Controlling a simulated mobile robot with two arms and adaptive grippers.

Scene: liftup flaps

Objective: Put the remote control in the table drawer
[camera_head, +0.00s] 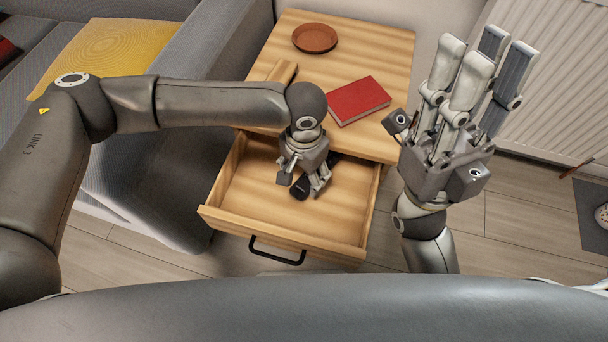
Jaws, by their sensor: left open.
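The table drawer (250,210) is pulled out of the wooden side table (395,60), with its black handle at the front. A dark object that looks like the remote control (300,188) is in the drawer under my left gripper. Its middle is hidden by the fingers, and I cannot tell whether it rests flat on the drawer floor. My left gripper (304,186) reaches down into the drawer, open, with its fingers around or just above the remote. My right gripper (482,62) is raised to the right of the table, fingers up, open and empty.
A red book (358,101), a brown round dish (315,38) and a light wooden object (282,72) are on the tabletop. A grey sofa (215,50) with a yellow cushion (105,50) stands at the left. A white radiator (560,60) is at the right.

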